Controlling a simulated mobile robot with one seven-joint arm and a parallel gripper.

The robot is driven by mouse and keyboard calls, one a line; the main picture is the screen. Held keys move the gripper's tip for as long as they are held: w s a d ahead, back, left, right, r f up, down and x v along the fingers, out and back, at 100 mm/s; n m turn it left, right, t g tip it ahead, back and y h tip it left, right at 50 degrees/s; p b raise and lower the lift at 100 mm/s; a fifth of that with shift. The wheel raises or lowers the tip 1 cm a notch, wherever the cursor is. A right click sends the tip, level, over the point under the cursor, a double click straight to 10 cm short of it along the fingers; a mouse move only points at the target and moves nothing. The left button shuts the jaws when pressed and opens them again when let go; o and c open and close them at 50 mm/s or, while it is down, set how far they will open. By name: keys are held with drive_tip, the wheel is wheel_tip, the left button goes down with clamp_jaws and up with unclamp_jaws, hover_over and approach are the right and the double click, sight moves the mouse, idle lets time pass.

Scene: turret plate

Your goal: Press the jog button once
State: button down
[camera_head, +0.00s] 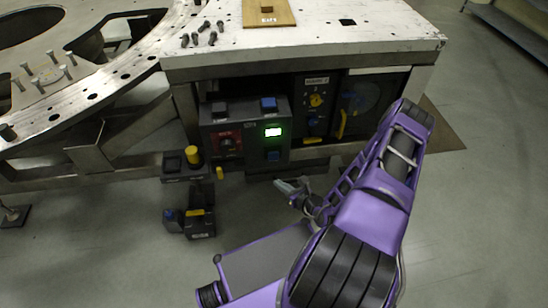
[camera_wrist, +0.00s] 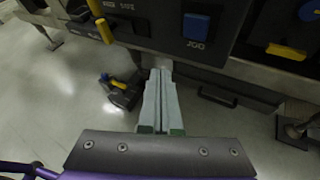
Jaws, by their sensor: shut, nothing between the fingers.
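The jog button is a blue square (camera_wrist: 196,27) with JOG printed under it, on a dark panel at the top of the wrist view. In the head view it appears to be the lower blue button (camera_head: 273,155), below a lit green display. My gripper (camera_head: 280,184) is shut and empty, in front of and below the panel. In the wrist view its grey fingers (camera_wrist: 160,72) are together, pointing up the picture, with the tips below and left of the button. A visible gap separates tips and button in the picture; I cannot judge its depth.
A small dark box (camera_head: 200,226) sits on the floor. A white-topped bench (camera_head: 370,35) overhangs the panel.

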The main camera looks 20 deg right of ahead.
drive_tip(key=b, duration=0.3)
approach(270, 160)
drive_tip(key=w+a+f, duration=0.2)
drive_tip(key=w, duration=0.1)
drive_tip(key=shift+w+d, duration=0.15)
drive_tip(key=shift+w, duration=0.45)
idle(1.4)
drive_tip(key=shift+w+d, duration=0.15)
drive_tip(key=shift+w, duration=0.25)
